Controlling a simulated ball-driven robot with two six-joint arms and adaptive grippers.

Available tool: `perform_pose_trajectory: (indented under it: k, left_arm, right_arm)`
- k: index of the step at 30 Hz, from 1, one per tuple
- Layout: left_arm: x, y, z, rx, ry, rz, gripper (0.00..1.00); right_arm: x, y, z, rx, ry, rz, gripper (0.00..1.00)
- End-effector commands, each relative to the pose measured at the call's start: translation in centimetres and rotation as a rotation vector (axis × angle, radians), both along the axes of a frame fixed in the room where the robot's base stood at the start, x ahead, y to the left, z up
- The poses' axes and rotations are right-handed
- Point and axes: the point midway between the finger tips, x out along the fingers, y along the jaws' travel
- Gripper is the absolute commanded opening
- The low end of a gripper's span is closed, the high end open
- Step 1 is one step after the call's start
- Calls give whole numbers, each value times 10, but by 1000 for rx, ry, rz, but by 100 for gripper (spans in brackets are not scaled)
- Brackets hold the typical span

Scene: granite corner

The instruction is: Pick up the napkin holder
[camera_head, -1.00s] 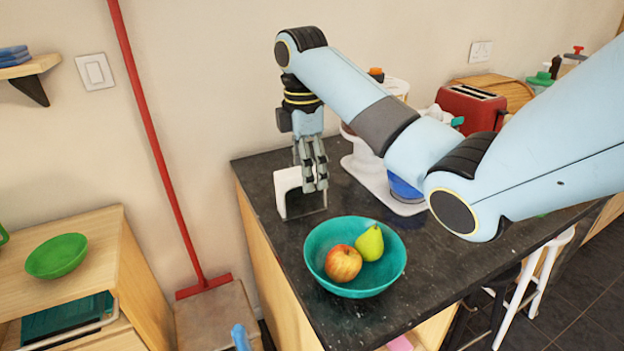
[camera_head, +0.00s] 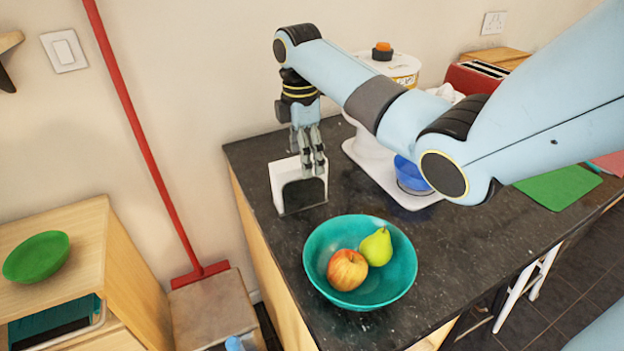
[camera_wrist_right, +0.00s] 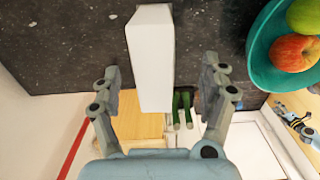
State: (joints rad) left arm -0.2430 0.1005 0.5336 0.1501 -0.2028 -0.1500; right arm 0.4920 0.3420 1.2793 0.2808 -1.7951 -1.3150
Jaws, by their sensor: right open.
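The napkin holder (camera_head: 278,185), white with a dark front, stands on the black granite counter near its left corner. My right gripper (camera_head: 307,173) points down and overlaps the top of the holder in the head view. In the right wrist view the white holder (camera_wrist_right: 150,60) lies between the two spread fingers of this gripper (camera_wrist_right: 160,90). Gaps show on both sides, and the gripper is open and empty. The fingers hide part of the holder in the head view.
A teal bowl (camera_head: 318,279) with an apple (camera_head: 347,270) and a pear (camera_head: 376,247) stands in front of the holder. A white appliance (camera_head: 368,152) with a blue bowl (camera_head: 411,176) is to the right. The wall is close behind. A red-handled broom (camera_head: 140,130) leans at the left.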

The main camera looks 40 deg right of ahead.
Motion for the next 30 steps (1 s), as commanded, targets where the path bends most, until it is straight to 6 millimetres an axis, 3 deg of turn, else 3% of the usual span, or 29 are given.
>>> perform_pose_trajectory:
  k: [9,17,30]
  left_arm:
    - [0,0,8,0,0,0,40]
    - [0,0,8,0,0,0,40]
    - [0,0,8,0,0,0,40]
  right_arm:
    - [8,5,-43,2,2,1,78]
    - [8,4,-46,1,-1,1,78]
    - [8,4,-46,1,0,1,22]
